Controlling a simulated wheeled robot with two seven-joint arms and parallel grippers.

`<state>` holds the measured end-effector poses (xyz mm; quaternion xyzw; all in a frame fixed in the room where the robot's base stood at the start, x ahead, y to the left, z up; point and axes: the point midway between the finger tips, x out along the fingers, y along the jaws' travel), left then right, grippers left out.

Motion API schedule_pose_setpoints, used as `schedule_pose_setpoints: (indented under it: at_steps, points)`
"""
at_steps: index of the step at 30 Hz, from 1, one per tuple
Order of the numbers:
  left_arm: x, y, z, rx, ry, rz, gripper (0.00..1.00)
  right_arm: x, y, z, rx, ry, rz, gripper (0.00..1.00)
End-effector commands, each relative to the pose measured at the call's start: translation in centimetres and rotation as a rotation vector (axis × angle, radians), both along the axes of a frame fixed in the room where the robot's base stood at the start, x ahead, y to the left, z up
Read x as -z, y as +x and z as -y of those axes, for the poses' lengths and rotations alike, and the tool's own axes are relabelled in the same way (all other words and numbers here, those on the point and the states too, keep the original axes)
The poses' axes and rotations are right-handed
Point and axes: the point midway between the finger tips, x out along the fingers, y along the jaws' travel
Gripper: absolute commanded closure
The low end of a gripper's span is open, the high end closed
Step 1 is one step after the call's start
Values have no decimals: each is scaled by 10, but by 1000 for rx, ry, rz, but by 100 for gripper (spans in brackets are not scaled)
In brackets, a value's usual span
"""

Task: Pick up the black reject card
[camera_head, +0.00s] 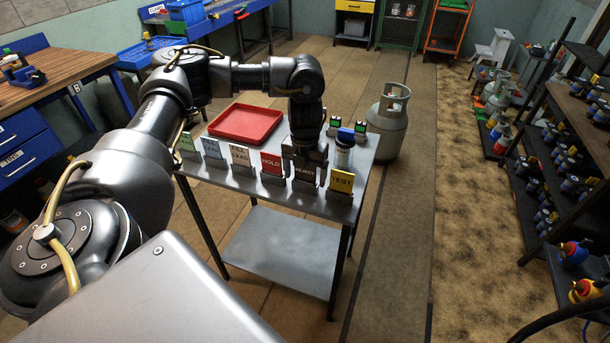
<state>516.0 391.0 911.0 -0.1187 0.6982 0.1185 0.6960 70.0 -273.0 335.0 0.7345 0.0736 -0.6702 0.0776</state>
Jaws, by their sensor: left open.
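The black reject card (304,174) stands upright in a holder along the front edge of the metal table, between the red HOLD card (271,164) and the yellow TEST card (341,181). My left gripper (305,163) points down right at the black card, its open fingers hiding the card's upper part and sides. I cannot tell whether the fingers touch the card. My right gripper is not in view.
Beige, pale blue and green cards stand left of the red one. A gas cylinder (389,128) stands behind right.

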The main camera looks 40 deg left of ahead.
Motion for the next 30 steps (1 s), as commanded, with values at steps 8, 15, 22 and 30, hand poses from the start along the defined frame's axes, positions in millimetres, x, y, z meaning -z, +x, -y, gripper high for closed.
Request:
schedule_pose_setpoints:
  at_steps: [8,15,22,30]
  points:
    - [1,1,0,1,0,2,23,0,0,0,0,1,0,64]
    - [1,0,0,1,-1,1,55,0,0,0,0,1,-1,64]
    - [1,0,0,1,0,2,66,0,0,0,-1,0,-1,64]
    - [-12,2,0,2,1,5,66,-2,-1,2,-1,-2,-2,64]
